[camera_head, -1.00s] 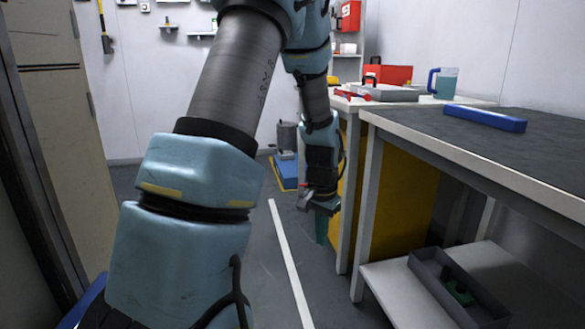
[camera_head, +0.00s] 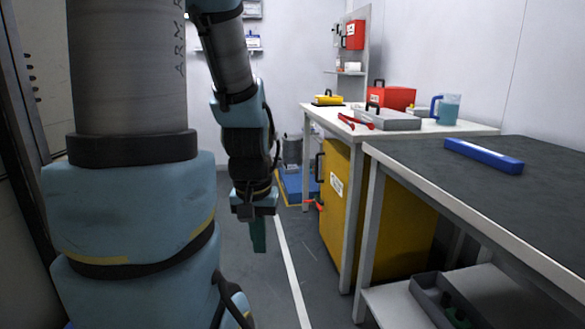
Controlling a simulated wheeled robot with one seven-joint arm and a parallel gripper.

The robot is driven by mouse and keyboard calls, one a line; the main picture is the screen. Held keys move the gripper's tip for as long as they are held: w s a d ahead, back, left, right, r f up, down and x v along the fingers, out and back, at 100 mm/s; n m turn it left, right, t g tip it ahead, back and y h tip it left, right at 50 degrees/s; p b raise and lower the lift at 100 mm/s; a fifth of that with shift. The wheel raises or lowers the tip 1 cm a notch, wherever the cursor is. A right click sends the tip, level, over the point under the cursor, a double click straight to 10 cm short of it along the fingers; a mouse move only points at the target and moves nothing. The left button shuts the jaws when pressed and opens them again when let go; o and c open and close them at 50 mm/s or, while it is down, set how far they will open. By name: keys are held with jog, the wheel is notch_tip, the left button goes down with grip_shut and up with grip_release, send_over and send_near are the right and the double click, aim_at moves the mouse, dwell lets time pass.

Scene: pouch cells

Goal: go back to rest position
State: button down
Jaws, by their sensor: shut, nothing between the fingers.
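My gripper (camera_head: 258,238) hangs at the end of my arm near the middle of the view, with its green-teal fingers pointing down above the grey floor. The fingers are together and nothing shows between them. The gripper is left of the yellow cabinet and the benches and appears clear of them. The large upper part of my arm fills the left side of the view and hides what is behind it.
A dark-topped bench (camera_head: 490,185) stands at right with a blue bar (camera_head: 483,156) on it and a grey tray (camera_head: 428,300) on its lower shelf. Behind are a yellow cabinet (camera_head: 345,200), a red case (camera_head: 390,97) and a blue jug (camera_head: 447,109). Open floor lies around the white line (camera_head: 290,270).

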notch_tip(320, 180, up, 24)
jog(key=p, duration=2.1)
jog(key=shift+f, duration=0.25)
